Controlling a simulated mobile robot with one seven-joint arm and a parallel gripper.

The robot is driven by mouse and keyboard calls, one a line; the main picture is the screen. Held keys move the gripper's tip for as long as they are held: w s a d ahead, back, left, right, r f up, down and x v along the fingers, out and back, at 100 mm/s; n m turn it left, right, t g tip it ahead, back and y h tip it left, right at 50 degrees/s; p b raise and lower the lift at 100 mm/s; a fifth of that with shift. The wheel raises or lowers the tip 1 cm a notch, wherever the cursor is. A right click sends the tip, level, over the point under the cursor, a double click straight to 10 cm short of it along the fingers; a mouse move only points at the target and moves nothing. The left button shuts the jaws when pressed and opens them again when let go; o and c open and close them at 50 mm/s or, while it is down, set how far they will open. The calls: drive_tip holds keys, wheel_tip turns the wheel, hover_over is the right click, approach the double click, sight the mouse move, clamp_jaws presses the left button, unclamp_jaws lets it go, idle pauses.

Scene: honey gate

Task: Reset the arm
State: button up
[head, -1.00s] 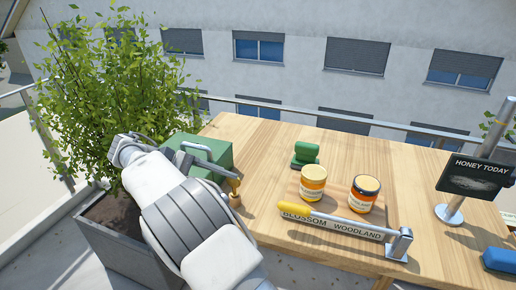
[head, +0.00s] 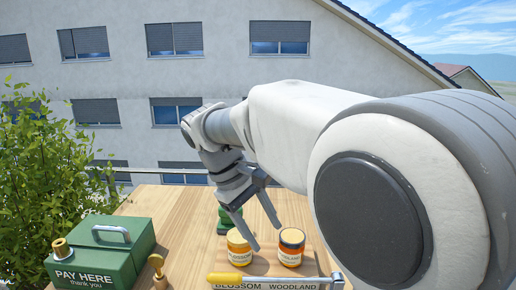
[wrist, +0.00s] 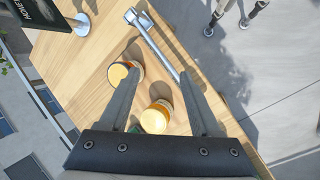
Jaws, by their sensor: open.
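My gripper (head: 258,226) is open and empty, raised above the wooden table, with its fingers pointing down. In the head view its fingertips overlap the two honey jars. The Blossom jar (head: 239,248) has a yellow lid and the Woodland jar (head: 291,247) a dark rim. In the wrist view the gripper's fingers (wrist: 160,92) spread over the table, with the yellow-lidded jar (wrist: 156,117) between them and the dark-rimmed jar (wrist: 123,73) by the left finger. I cannot tell the exact height above the jars. My arm covers the right side of the head view.
A green PAY HERE box (head: 105,250) with a handle stands at the left of the table, a small wooden-handled item (head: 157,270) beside it. A bush (head: 45,180) is at far left.

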drive_tip(key=s+d+f+m+t+y, duration=0.2)
drive_tip(key=s+d+m+t+y, duration=0.3)
drive_tip(key=s+d, duration=0.8)
drive_tip(key=shift+s+f+m, duration=0.4)
drive_tip(key=shift+s+m, duration=1.2)
drive_tip(key=shift+s, duration=0.4)
drive_tip(key=shift+d, duration=0.1)
